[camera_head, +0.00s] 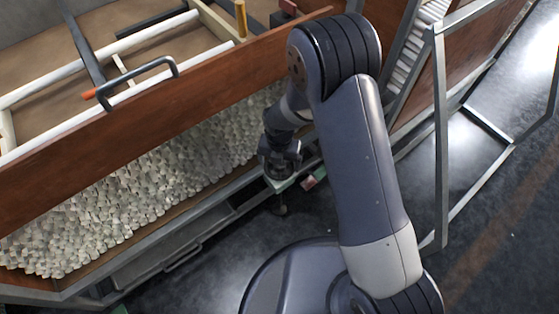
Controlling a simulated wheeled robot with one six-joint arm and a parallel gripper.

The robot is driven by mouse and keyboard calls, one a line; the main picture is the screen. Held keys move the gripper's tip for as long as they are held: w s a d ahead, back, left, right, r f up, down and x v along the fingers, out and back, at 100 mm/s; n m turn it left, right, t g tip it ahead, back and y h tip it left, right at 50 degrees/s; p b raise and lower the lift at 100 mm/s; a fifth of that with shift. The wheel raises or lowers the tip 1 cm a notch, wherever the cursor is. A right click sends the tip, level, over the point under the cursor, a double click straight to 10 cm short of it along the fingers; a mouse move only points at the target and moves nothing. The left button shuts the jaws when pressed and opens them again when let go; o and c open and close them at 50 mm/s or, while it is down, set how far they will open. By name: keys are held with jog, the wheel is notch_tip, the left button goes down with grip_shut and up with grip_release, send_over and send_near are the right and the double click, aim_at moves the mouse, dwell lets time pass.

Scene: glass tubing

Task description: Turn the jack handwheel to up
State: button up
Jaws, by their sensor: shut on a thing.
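My gripper (281,170) points down at the front edge of the long bin, near the middle of the picture. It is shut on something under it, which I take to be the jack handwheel. The handwheel is mostly hidden by the gripper and wrist, so its turn position cannot be told. A pale green plate (279,186) shows just under the gripper. A small dark post with a foot (281,208) hangs below that plate, seemingly part of the jack.
A wooden-sided bin holds many pale glass pieces (150,195). A small red block (315,178) is right of the gripper. A grey metal frame (440,130) stands at right.

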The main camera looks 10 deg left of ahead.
jog(key=shift+n, duration=0.3)
jog(key=o, duration=0.7)
notch_tip(320, 180, up, 11)
jog(key=p, duration=0.3)
jog(key=shift+f, duration=0.15)
notch_tip(320, 180, down, 11)
jog(key=b, duration=0.3)
jog(key=shift+r, duration=0.2)
dwell(0.4)
